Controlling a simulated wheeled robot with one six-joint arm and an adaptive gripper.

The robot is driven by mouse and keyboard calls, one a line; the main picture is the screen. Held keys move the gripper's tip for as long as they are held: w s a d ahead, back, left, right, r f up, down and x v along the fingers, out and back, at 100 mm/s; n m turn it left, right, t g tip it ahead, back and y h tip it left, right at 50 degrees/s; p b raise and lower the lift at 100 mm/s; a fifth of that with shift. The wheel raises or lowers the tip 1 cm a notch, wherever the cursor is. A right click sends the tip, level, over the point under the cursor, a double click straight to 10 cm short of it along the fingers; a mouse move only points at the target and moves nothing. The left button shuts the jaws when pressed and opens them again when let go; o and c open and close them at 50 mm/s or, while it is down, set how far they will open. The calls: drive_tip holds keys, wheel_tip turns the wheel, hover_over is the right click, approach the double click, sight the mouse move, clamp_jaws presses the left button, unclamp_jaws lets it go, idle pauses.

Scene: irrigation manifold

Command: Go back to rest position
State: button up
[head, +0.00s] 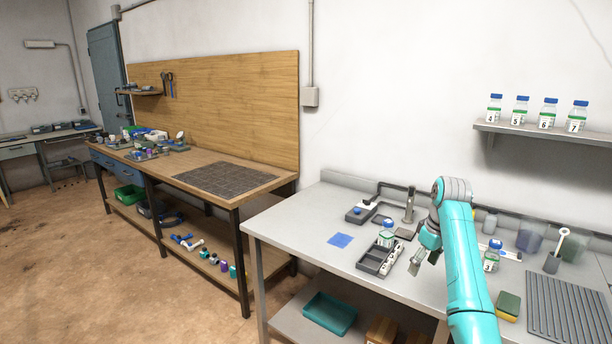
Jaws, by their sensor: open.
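My gripper (424,262) is open at the end of my teal arm. It hangs over the light grey bench (300,225), just right of a dark tray (374,262). I see nothing held between its fingers, though it is small in this view. A bottle with a blue cap (386,236) stands at the tray's back side. Another blue-capped bottle (491,256), with a label that seems to read 3, stands right of my arm.
A blue square (340,240) lies on the bench. A sponge (508,306) and a ribbed grey mat (567,308) lie at right. Several numbered bottles stand on a wall shelf (540,132). A wooden workbench (200,165) stands left, with open floor (90,270) before it.

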drive_tip(key=s+a+f+m+t, duration=0.15)
drive_tip(key=s+f, duration=0.25)
drive_tip(key=f, duration=0.9)
drive_tip(key=s+a+f+t, duration=0.2)
drive_tip(key=s+a+f, duration=0.1)
drive_tip(key=f, duration=0.9)
drive_tip(key=s+a+f+m+t+h, duration=0.1)
drive_tip(key=s+a+f, duration=0.1)
drive_tip(key=s+f, duration=0.6)
drive_tip(key=s+a+f+m+t, duration=0.1)
drive_tip(key=s+a+f+t, duration=0.1)
drive_tip(key=s+f, duration=0.65)
drive_tip(key=s+a+r+m+t, duration=0.1)
drive_tip(key=s+a+r, duration=0.15)
drive_tip(key=s, duration=0.95)
drive_tip(key=s+a+r+t, duration=0.1)
drive_tip(key=s+r+t, duration=0.15)
drive_tip(key=s, duration=0.95)
drive_tip(key=s+r+m+t, duration=0.1)
drive_tip(key=s+r, duration=0.8)
drive_tip(key=r, duration=0.2)
drive_tip(key=s+a+r+t, duration=0.1)
drive_tip(key=s+r+t, duration=0.1)
drive_tip(key=s+r, duration=0.7)
wheel_tip(320, 180, up, 3)
drive_tip(key=shift+s+f+m, duration=0.1)
drive_tip(key=shift+s+m, duration=0.2)
drive_tip(key=shift+m, duration=0.05)
drive_tip(key=shift+a, duration=0.1)
